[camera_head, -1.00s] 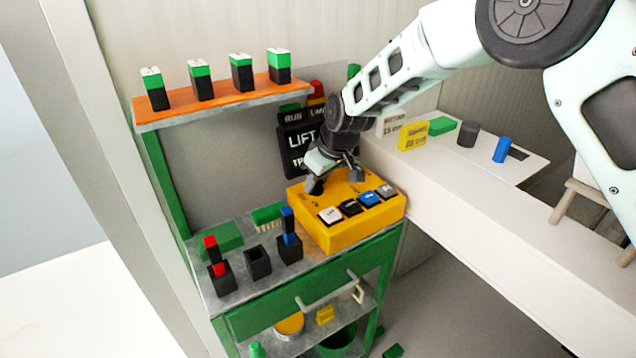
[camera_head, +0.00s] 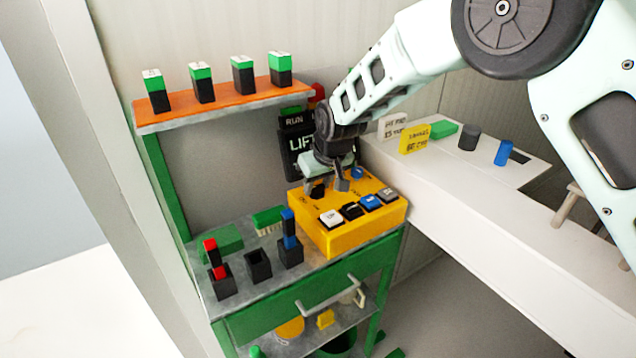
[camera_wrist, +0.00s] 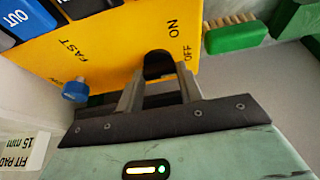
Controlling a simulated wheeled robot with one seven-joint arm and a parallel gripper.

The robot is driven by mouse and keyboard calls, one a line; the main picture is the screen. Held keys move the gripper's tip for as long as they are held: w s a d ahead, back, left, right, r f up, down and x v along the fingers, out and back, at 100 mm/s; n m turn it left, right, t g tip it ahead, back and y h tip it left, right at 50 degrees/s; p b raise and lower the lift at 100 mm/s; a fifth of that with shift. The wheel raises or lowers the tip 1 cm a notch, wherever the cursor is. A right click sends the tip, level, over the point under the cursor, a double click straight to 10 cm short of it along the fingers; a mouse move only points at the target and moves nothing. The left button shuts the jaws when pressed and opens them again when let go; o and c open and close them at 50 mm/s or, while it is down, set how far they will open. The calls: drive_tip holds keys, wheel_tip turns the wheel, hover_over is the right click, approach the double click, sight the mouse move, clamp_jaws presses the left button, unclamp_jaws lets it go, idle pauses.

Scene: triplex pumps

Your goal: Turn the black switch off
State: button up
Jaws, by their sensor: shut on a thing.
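The yellow control box (camera_head: 345,238) sits on the bench top, with ON, OFF and FAST marked on its top. The black switch (camera_wrist: 158,64) is a dark rounded knob beside the ON and OFF marks in the wrist view. My gripper (camera_wrist: 160,75) is shut on this switch, with one finger on each side. In the head view my gripper (camera_head: 326,187) points down at the back left of the box top, and the black switch (camera_head: 318,191) shows partly between the fingers. Its exact pointing is hard to tell.
A blue knob (camera_wrist: 75,91) stands close beside my gripper on the box. A row of buttons (camera_head: 357,206) lines the box front. Black holders (camera_head: 258,264) stand to the left, and a green brush (camera_wrist: 236,34) lies near the box. An orange shelf (camera_head: 220,103) hangs above left.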

drive_tip(key=o, duration=0.7)
drive_tip(key=b+v, duration=0.3)
drive_tip(key=v, duration=1.4)
drive_tip(key=shift+r, duration=0.3)
drive_tip(key=s+d+f+g, duration=0.1)
drive_tip(key=s+d+f, duration=0.2)
drive_tip(key=s, duration=0.8)
drive_tip(key=s+d+f+g+h, duration=0.1)
drive_tip(key=s+d+f, duration=0.2)
drive_tip(key=s, duration=0.8)
drive_tip(key=s+d+f+n+g+h, duration=0.1)
drive_tip(key=s+d+f, duration=0.2)
drive_tip(key=s+d, duration=0.4)
drive_tip(key=s, duration=0.4)
drive_tip(key=shift+s+g, duration=0.2)
drive_tip(key=shift+g, duration=0.2)
